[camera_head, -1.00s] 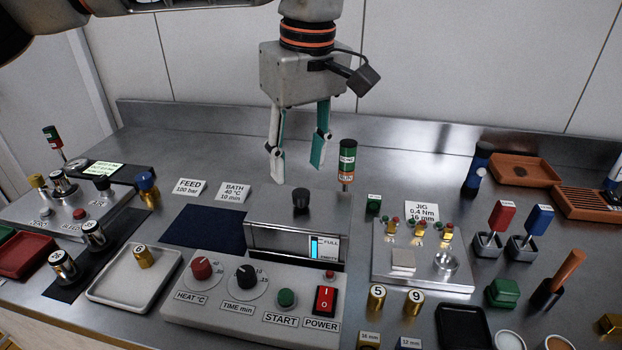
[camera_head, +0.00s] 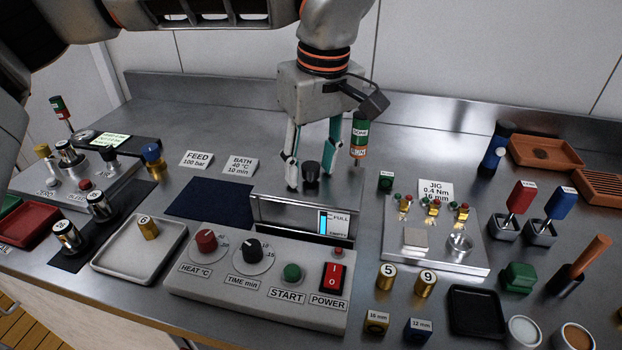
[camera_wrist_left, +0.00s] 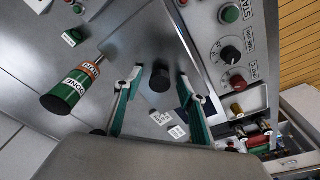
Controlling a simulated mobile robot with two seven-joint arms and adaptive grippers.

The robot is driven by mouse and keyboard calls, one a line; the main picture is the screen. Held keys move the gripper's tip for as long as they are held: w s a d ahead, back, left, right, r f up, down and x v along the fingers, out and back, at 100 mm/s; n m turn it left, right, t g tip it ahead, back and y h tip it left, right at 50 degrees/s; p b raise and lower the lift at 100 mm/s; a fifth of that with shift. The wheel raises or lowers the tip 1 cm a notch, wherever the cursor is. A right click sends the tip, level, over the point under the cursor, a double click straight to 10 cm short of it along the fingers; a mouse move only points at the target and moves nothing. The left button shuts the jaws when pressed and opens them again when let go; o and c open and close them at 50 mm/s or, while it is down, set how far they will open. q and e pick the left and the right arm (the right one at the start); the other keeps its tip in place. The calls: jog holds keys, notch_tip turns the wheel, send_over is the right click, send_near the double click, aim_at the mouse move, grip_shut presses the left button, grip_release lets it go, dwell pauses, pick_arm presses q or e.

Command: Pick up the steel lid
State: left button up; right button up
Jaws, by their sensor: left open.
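The steel lid (camera_head: 270,199) is the flat top of the metal bath box, with a black knob (camera_head: 311,174) standing on it. The lid also shows in the left wrist view (camera_wrist_left: 150,45), with its knob (camera_wrist_left: 160,78) there too. My left gripper (camera_head: 312,186) is open, pointing down over the lid. Its two teal-padded fingers are on either side of the knob. In the wrist view the knob lies between the fingers; I cannot tell whether either one touches it. My right gripper is not in view.
A green and orange signal cylinder (camera_head: 359,136) stands close behind the gripper's right finger. The control panel (camera_head: 255,290) with dials and buttons is in front of the box. The jig plate (camera_head: 391,250) is to the right, and a dark blue mat (camera_head: 210,206) lies to the left.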

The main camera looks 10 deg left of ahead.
pick_arm(q)
jog(key=shift+r, duration=0.1)
grip_shut()
